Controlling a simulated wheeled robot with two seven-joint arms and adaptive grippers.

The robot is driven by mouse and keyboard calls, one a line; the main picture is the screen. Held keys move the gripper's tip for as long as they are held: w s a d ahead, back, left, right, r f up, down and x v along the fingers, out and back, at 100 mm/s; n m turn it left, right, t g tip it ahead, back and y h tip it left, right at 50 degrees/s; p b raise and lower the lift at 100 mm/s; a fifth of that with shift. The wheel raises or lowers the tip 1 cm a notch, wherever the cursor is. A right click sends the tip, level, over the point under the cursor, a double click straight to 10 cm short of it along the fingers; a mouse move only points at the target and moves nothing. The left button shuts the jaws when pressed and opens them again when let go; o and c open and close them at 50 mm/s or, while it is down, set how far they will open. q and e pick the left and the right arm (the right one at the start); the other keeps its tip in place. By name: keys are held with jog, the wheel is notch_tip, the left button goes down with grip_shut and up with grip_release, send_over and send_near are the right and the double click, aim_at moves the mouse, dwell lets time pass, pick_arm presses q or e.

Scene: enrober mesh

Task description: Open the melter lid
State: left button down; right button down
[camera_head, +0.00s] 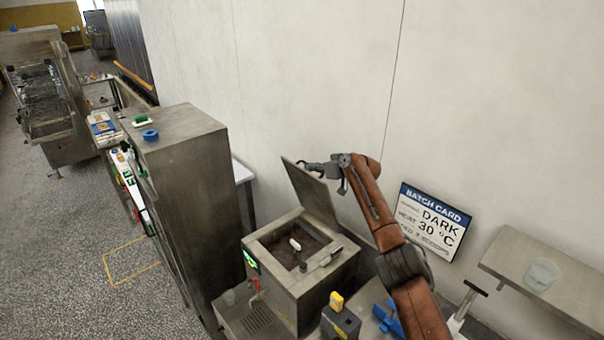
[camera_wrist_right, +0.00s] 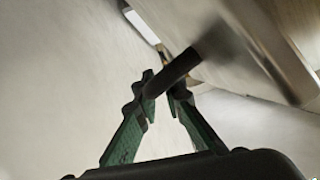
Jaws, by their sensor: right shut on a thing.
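The melter (camera_head: 296,270) is a steel box with a brown-lined open tank. Its square lid (camera_head: 312,192) stands raised, nearly upright and tilted, at the tank's back edge. My right gripper (camera_head: 308,166) is at the upper part of the lid. In the right wrist view my right gripper (camera_wrist_right: 165,88) is shut on a dark bar, the lid's handle (camera_wrist_right: 188,70); the lid's panel (camera_wrist_right: 262,45) shows blurred beside it. A small white object (camera_head: 295,244) shows inside the tank. My left gripper is not in view.
A tall steel cabinet (camera_head: 190,190) stands left of the melter. A white wall with a batch card (camera_head: 430,220) reading DARK 30 °C is behind. A shelf with a clear cup (camera_head: 543,274) is at right. A yellow-topped item (camera_head: 337,302) stands in front of the melter.

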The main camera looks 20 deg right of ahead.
jog(key=shift+w+d+r, duration=0.1)
jog(key=shift+d+r, duration=0.05)
jog(key=shift+r, duration=0.1)
jog(key=c, duration=2.4)
grip_release()
jog(key=shift+o, duration=0.4)
jog(key=shift+f, duration=0.15)
jog(key=v, duration=1.2)
jog(key=shift+f, duration=0.15)
